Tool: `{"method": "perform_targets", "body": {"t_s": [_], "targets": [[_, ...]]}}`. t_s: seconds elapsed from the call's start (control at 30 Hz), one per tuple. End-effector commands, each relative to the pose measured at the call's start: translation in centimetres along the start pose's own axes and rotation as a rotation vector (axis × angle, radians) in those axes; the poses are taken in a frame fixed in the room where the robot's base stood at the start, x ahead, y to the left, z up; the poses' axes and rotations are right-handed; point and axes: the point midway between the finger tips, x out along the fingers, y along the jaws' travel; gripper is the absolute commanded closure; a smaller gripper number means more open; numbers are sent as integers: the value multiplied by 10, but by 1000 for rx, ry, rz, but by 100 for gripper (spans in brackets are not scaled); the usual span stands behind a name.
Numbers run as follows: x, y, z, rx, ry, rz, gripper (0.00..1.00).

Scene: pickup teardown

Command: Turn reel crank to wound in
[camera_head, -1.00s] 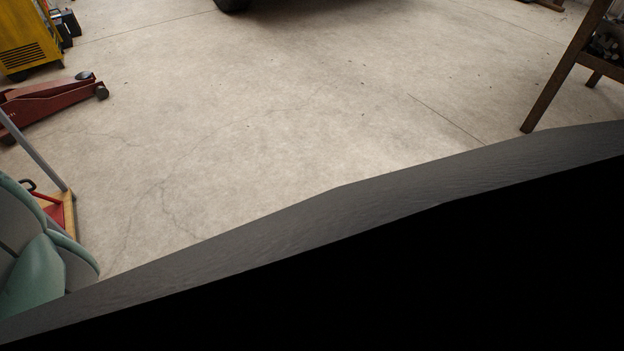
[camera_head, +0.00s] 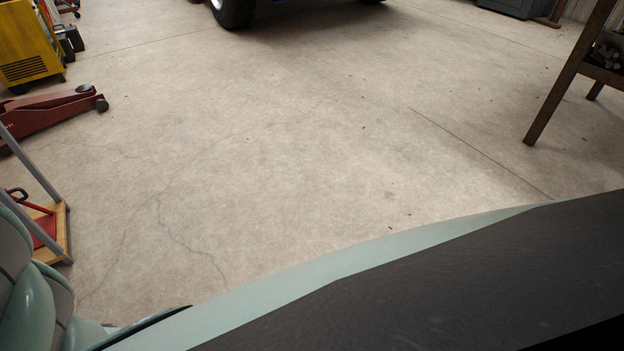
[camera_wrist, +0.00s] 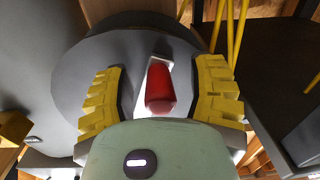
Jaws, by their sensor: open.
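In the wrist view, a red crank handle (camera_wrist: 160,88) stands in front of a round dark grey reel disc (camera_wrist: 72,62). A pale metal piece shows at the handle's upper end. My gripper (camera_wrist: 160,85) is open, with one yellow ribbed finger on each side of the handle. There are gaps between the handle and both fingers, so neither appears to touch it. My gripper's pale green body hides the lower part of the disc. The reel and crank do not show in the head view.
Yellow bars or hoses (camera_wrist: 241,28) run near the right finger. The head view shows open concrete floor (camera_head: 300,150), a red floor jack (camera_head: 50,116), a yellow machine (camera_head: 28,50), a vehicle tire (camera_head: 233,12) and a wooden stand leg (camera_head: 560,85). A large dark shape fills the lower right.

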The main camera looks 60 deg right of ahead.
Motion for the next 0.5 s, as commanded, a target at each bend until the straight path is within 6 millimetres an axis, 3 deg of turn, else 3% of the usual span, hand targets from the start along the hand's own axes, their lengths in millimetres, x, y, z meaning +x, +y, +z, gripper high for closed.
{"method": "perform_targets", "body": {"t_s": [0.07, 0.5], "targets": [[0, 0, 0, 0, 0, -1, 47], [0, 0, 0, 0, 0, 0, 92]]}}
